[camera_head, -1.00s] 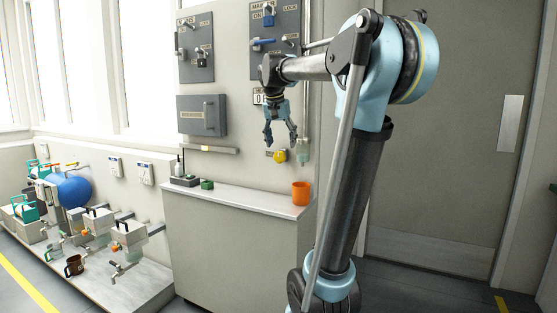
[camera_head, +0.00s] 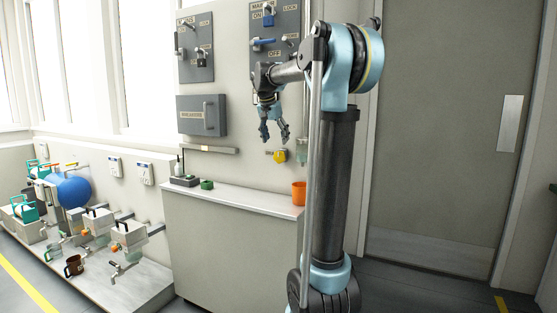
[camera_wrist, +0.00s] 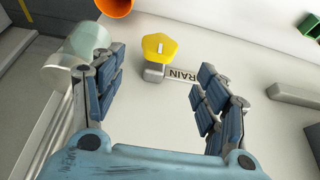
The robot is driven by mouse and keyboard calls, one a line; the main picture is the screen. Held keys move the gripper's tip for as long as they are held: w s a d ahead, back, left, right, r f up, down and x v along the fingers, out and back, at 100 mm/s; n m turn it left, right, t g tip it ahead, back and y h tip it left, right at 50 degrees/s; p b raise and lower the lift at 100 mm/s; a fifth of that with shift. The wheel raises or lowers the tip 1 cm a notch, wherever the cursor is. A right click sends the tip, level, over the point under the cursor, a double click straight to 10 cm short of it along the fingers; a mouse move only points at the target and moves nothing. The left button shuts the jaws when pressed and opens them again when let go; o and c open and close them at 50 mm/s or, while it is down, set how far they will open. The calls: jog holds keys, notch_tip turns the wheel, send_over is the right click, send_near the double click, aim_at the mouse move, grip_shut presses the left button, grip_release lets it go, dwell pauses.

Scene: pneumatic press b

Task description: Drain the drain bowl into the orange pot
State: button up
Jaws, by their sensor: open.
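A translucent pale-green drain bowl (camera_head: 302,152) hangs on the wall at the right, partly behind my arm. In the wrist view the bowl (camera_wrist: 72,58) is at upper left, just behind my left finger; I cannot tell whether they touch. A yellow knob (camera_head: 280,156) sits left of the bowl. In the wrist view the knob (camera_wrist: 159,46) lies between and beyond my fingertips, beside a DRAIN label (camera_wrist: 182,75). The orange pot (camera_head: 299,192) stands upright on the counter below; its rim (camera_wrist: 114,6) shows at the wrist view's top. My gripper (camera_head: 274,138) is open and empty.
The counter (camera_head: 235,196) below holds a green ring-shaped item (camera_head: 207,184) and a dark tray (camera_head: 185,181) at its left. A wall ledge (camera_head: 210,149) juts out left of the knob.

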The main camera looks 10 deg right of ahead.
aim_at(279, 163)
jog(key=x, duration=1)
jog(key=shift+a, duration=0.1)
jog(key=c, duration=1)
